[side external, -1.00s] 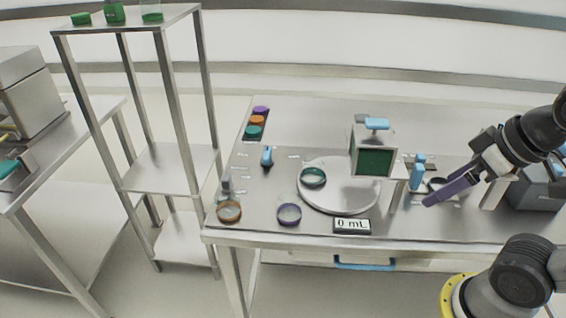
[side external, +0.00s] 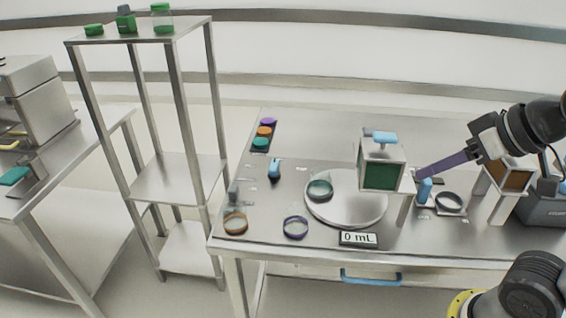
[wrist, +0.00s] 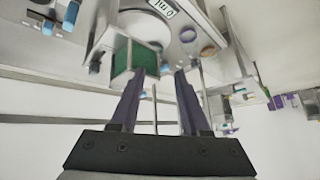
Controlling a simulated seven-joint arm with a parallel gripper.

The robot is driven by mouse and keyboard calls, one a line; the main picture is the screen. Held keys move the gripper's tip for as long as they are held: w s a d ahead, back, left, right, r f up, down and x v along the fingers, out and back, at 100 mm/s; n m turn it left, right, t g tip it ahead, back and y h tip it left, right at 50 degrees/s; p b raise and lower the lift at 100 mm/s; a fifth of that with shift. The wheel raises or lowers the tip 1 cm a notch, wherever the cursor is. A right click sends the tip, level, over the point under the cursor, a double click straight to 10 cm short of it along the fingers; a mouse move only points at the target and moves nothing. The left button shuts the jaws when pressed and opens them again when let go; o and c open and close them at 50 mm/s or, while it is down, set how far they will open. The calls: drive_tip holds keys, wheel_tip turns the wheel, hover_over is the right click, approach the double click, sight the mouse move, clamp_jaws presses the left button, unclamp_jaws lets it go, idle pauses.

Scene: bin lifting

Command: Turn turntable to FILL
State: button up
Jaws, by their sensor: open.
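The turntable (side external: 358,208) is a round white disc on the steel table, with a teal-rimmed dish (side external: 319,190) on its left part. A box dispenser (side external: 382,172) with a green front and a blue handle (side external: 379,137) stands over the turntable's right side. My gripper (side external: 420,173) is open and empty, just right of the dispenser and above the table. In the wrist view, my gripper (wrist: 160,74) shows two purple fingers apart, with the green-fronted box left of them and part of the white disc (wrist: 146,27) beyond. I cannot read any FILL mark.
A display (side external: 358,239) reading 0 mL sits at the table's front. A blue upright piece (side external: 425,190) and a dark ring (side external: 449,201) lie below my gripper. A purple-rimmed dish (side external: 296,227) and a brown-rimmed dish (side external: 235,222) are at the front left.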

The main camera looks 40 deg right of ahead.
drive_tip(key=w+r+m, duration=0.1)
drive_tip(key=w, duration=0.3)
drive_tip(key=w+r+t, duration=0.1)
drive_tip(key=w+r, duration=0.1)
drive_tip(key=w, duration=0.2)
drive_tip(key=w+r+m, duration=0.1)
drive_tip(key=w, duration=0.3)
drive_tip(key=shift+w+a+r+m+t+y, duration=0.2)
drive_tip(key=shift+a+m+t+y, duration=0.1)
drive_tip(key=shift+a, duration=0.1)
clamp_jaws()
drive_tip(key=m+g, duration=0.2)
drive_tip(key=m, duration=0.2)
hover_over(274, 169)
drive_tip(key=s+d, duration=0.5)
drive_tip(key=s, duration=0.1)
wheel_tip(274, 169, down, 18)
drive_tip(key=x, duration=1)
drive_tip(key=shift+s+f, duration=0.15)
drive_tip(key=shift+s, duration=0.1)
